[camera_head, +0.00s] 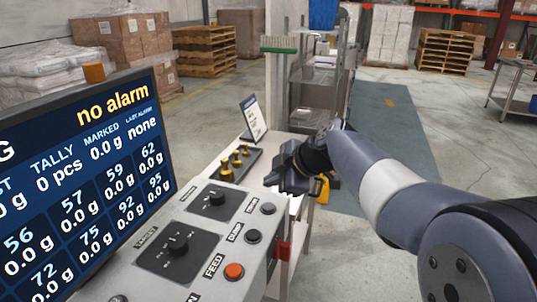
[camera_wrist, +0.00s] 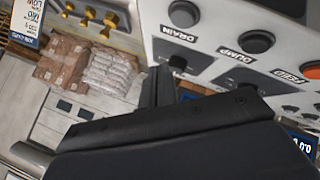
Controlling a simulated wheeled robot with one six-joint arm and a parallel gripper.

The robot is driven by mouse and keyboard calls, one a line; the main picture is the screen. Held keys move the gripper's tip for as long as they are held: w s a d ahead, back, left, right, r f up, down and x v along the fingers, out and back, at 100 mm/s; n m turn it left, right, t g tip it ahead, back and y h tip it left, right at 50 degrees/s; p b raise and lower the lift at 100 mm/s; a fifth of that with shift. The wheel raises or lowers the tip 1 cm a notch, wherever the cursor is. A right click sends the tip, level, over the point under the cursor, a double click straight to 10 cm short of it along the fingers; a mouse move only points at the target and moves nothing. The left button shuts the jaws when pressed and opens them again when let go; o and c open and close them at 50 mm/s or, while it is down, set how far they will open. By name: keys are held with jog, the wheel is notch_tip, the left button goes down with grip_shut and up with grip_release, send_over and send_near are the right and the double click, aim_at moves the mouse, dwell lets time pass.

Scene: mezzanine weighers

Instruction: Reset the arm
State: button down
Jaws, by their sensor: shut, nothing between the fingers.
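My arm (camera_head: 390,190) reaches in from the lower right of the head view, with a light band around its grey link. My gripper (camera_head: 280,180) is dark and hangs in front of the control panel's far right end, near a set of brass weights. In the wrist view my gripper (camera_wrist: 165,85) shows its fingers together with nothing between them. It appears apart from the panel's buttons.
The control panel (camera_head: 207,235) has knobs and black buttons, plus an orange FEED button (camera_head: 234,271). A screen (camera_head: 85,180) reading "no alarm" stands at left. Brass weights (camera_head: 236,160) sit beside a small sign (camera_head: 252,118). Open floor (camera_head: 440,150) lies behind my arm.

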jog(key=shift+f, duration=0.9)
jog(key=shift+r+p, duration=0.35)
jog(key=shift+p, duration=0.15)
jog(key=shift+r+p, duration=0.1)
jog(key=shift+p, duration=0.75)
jog(key=shift+r+p, duration=0.1)
jog(key=shift+p, duration=1.15)
notch_tip(320, 180, up, 5)
jog(key=shift+p, duration=0.6)
